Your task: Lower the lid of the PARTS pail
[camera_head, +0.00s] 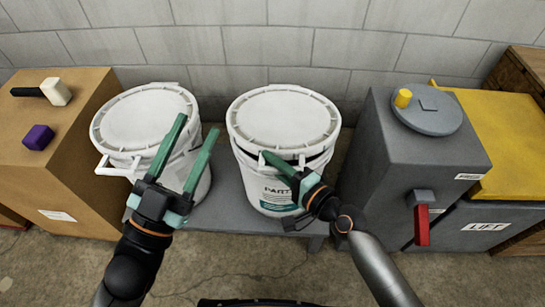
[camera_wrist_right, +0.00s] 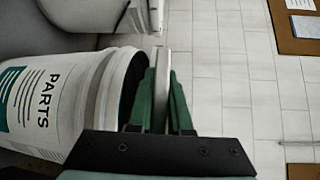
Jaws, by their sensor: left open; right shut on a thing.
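The white PARTS pail (camera_head: 268,190) stands on a grey bench in the middle of the head view. Its white lid (camera_head: 284,116) is nearly level, with a dark gap under its front edge. My right gripper (camera_head: 272,160) is shut on the lid's front edge. In the right wrist view, the green fingers (camera_wrist_right: 162,75) pinch the thin lid edge-on beside the pail's dark opening (camera_wrist_right: 130,80). The PARTS lettering shows on the pail wall (camera_wrist_right: 40,105). My left gripper (camera_head: 197,126) is open and empty, its fingers in front of the left pail.
A second white lidded pail (camera_head: 143,120) stands left on the bench (camera_head: 228,185). A cardboard box (camera_head: 85,125) at far left bears a mallet (camera_head: 55,91) and purple block (camera_head: 38,137). A grey cabinet (camera_head: 400,150) with a red handle (camera_head: 422,225) stands right. A block wall is behind.

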